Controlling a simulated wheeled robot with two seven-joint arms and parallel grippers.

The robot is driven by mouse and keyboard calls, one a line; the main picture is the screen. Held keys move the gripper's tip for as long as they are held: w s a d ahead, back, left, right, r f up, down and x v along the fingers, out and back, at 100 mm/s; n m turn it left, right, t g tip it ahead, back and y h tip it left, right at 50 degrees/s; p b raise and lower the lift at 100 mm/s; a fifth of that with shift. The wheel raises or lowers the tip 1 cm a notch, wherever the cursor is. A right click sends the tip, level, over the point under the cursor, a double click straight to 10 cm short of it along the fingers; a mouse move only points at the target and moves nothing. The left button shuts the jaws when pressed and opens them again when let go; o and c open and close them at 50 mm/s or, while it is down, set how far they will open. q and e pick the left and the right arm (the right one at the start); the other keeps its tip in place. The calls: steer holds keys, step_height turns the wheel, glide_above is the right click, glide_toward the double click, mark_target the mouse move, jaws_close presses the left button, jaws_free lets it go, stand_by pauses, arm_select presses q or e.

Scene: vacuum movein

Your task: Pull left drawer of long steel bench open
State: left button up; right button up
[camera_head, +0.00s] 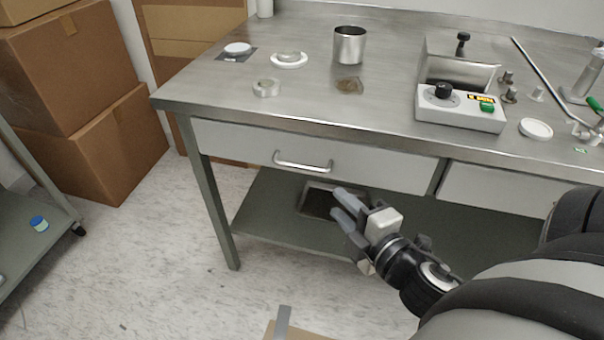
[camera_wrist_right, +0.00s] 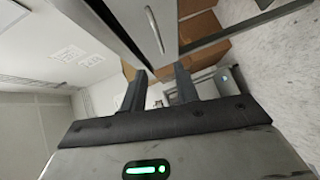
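The long steel bench (camera_head: 290,100) stands across the head view. Its left drawer (camera_head: 385,168) is white with a curved metal handle (camera_head: 303,166) and looks closed. My right gripper (camera_head: 341,208) is below and to the right of the handle, in front of the lower shelf, apart from the handle. In the right wrist view its two fingers (camera_wrist_right: 160,92) are spread with nothing between them. The drawer front and its handle (camera_wrist_right: 155,30) show above the fingers there. My left gripper is in neither view.
A second drawer (camera_head: 495,190) is to the right. The bench top holds a metal cup (camera_head: 349,46), small dishes and a control box (camera_head: 460,108). Cardboard boxes (camera_head: 100,150) and a green cart (camera_head: 30,235) stand at left.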

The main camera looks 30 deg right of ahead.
mark_target(302, 168)
steer(key=w, duration=0.5)
steer(key=w+f, duration=0.1)
steer(key=w, duration=0.4)
steer(key=w+d+f, duration=0.1)
steer(key=w, duration=0.4)
steer(key=shift+w+f+p, duration=0.1)
steer(key=shift+w+p, duration=0.05)
steer(key=shift+p, duration=0.2)
jaws_close()
